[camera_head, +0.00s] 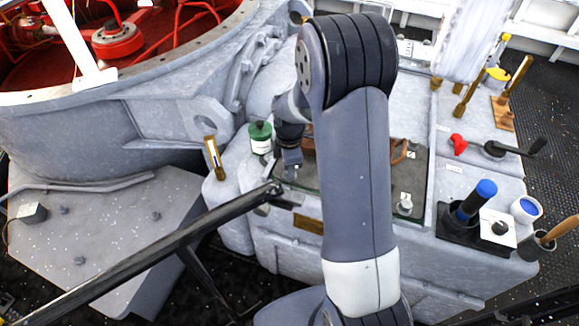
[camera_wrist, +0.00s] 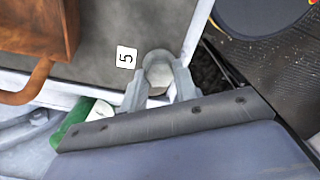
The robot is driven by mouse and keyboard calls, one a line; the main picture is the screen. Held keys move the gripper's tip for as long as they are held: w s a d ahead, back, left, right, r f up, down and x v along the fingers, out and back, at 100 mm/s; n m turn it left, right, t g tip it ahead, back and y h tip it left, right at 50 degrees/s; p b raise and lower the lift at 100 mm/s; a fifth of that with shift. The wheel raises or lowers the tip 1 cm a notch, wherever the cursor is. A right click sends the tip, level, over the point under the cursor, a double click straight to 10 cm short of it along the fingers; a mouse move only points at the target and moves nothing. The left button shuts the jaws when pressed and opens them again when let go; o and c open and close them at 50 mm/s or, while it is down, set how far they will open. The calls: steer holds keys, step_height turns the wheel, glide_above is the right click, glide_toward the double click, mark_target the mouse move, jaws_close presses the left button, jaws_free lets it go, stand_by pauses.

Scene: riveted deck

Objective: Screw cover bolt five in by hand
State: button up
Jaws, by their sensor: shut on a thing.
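My gripper (camera_wrist: 158,88) is shut on a pale grey bolt head (camera_wrist: 159,73) at the corner of the grey cover (camera_wrist: 95,70). A white tag marked 5 (camera_wrist: 126,57) lies beside the bolt. The fingers hide the bolt's shank, so I cannot tell how deep it sits. In the head view my gripper (camera_head: 291,168) is low at the near left corner of the cover (camera_head: 350,177). The bolt is not distinguishable there, and my arm hides the middle of the cover.
A green-topped jar (camera_head: 260,138) stands close left of my gripper. A brown handled box (camera_wrist: 35,40) sits on the cover. A dark bar (camera_head: 150,255) crosses in front. A blue-handled tool (camera_head: 477,200) and a white cup (camera_head: 525,209) stand at the right.

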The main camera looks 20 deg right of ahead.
steer(key=m, duration=0.7)
steer(key=shift+w+r+b, duration=0.1)
steer(key=shift+r+b, duration=0.05)
steer(key=shift+b, duration=0.2)
steer(key=m, duration=0.8)
steer(key=shift+m, duration=0.3)
steer(key=m, duration=0.3)
steer(key=shift+m+b, duration=0.3)
steer(key=shift+b, duration=0.05)
steer(key=m, duration=1.2)
steer(key=shift+m, duration=0.3)
steer(key=m, duration=0.4)
steer(key=shift+m, duration=0.3)
steer(key=m, duration=1)
steer(key=shift+m, duration=2.2)
